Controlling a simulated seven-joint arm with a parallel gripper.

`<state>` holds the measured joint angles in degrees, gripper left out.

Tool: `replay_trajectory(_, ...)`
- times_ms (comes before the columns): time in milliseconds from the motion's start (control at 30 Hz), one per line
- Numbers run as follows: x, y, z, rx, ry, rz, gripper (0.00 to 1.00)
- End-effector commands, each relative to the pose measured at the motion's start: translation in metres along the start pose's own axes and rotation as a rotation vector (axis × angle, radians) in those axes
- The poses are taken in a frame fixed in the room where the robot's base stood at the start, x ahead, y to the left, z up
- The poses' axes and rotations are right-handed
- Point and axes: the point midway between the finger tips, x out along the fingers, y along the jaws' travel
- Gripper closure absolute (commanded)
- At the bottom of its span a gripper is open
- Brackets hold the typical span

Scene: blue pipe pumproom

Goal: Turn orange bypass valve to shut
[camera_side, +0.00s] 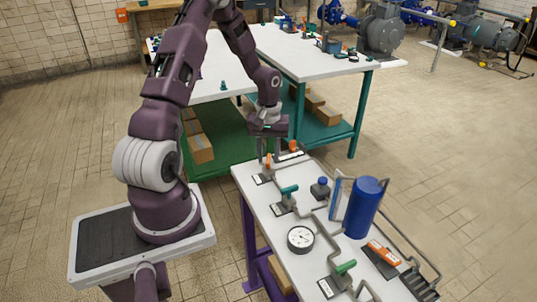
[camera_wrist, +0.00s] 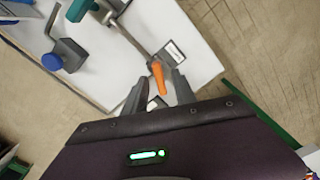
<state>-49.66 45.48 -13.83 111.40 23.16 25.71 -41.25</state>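The orange valve handle (camera_wrist: 158,78) shows in the wrist view between the two fingers of my gripper (camera_wrist: 160,73), with a small label plate (camera_wrist: 172,50) just beyond it. The fingers stand apart with a visible gap to the handle, so the gripper is open. In the side view my gripper (camera_side: 268,158) points down at the far end of the pipe table, and the orange handle (camera_side: 268,161) shows small at its fingers. The valve's body is partly hidden, and I cannot read its label.
Green-handled valves (camera_side: 289,190) (camera_side: 345,267), a round gauge (camera_side: 300,239), a blue-capped fitting (camera_side: 320,188) and a blue tank (camera_side: 364,207) stand along the table (camera_side: 300,272). Other orange pieces (camera_side: 293,146) (camera_side: 383,253) show at the table's far edge and near end.

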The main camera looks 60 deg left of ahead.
Motion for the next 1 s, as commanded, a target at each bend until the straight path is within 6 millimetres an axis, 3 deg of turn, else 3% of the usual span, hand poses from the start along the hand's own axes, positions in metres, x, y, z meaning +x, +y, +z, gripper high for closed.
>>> replay_trajectory(67, -0.0002, 0.0000, 0.0001, 0.000, 0.000, 0.000, 0.67)
replay_trajectory(233, -0.0004, -0.0001, 0.0001, 0.000, 0.000, 0.000, 1.00)
replay_trajectory(667, -0.0007, -0.0001, 0.0002, 0.039, -0.001, -0.001, 1.00)
replay_trajectory(1000, -0.0007, -0.0002, 0.0006, 0.276, -0.002, -0.001, 1.00)
